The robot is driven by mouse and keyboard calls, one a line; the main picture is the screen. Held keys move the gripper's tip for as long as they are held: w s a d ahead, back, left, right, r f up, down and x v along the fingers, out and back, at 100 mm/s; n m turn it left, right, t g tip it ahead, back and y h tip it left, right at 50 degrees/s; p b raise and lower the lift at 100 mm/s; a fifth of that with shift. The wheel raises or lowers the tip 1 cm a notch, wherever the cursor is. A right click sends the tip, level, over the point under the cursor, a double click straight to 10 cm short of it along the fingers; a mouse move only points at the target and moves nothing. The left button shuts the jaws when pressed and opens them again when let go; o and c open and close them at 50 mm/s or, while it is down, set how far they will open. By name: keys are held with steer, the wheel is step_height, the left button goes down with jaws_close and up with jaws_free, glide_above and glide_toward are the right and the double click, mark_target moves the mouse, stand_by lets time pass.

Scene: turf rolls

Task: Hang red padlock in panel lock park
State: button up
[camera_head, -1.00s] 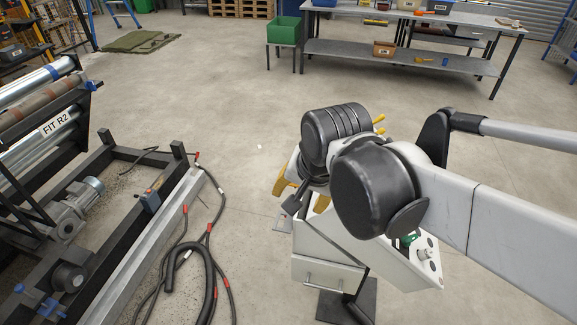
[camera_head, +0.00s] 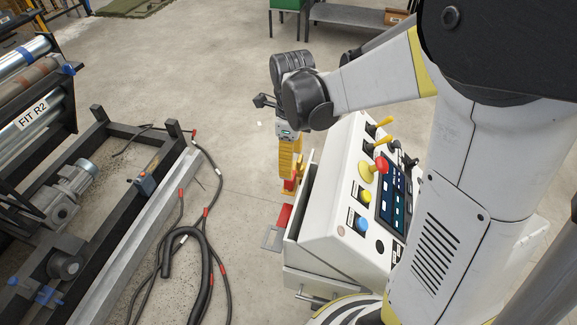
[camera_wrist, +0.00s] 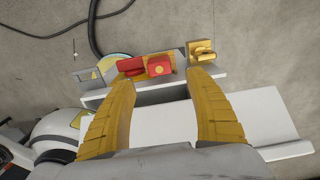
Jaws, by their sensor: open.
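My gripper (camera_head: 289,178) is open, with its yellow fingers pointing down at the left side of the white control panel (camera_head: 349,165). In the wrist view its two fingertips (camera_wrist: 162,80) stand apart. A red block with a round brass-coloured face, seemingly the red padlock (camera_wrist: 160,66), lies between and just beyond the tips. A second red piece (camera_wrist: 131,66) sits left of it and a brass padlock-like piece (camera_wrist: 202,49) right of it, along a narrow ledge at the panel's side. I cannot tell which part is the lock park. No contact with the fingers is visible.
A grey slotted plate (camera_head: 270,238) juts out at the panel's lower left. The panel top carries buttons, yellow levers and a screen (camera_head: 394,200). Black hoses (camera_head: 205,260) and a roller frame (camera_head: 110,210) lie left.

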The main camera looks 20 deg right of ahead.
mark_target(288, 185)
step_height(288, 185, down, 3)
steer(key=shift+s+a+r+b, duration=0.1)
steer(key=shift+s+a+b, duration=0.05)
steer(key=shift+b, duration=0.25)
steer(key=f+b, duration=0.1)
steer(key=f, duration=0.1)
steer(key=f+b, duration=0.2)
steer(key=f, duration=0.1)
steer(key=shift+w+f, duration=0.2)
steer(key=shift+f, duration=0.15)
steer(key=shift+r, duration=0.1)
steer(key=c, duration=1.3)
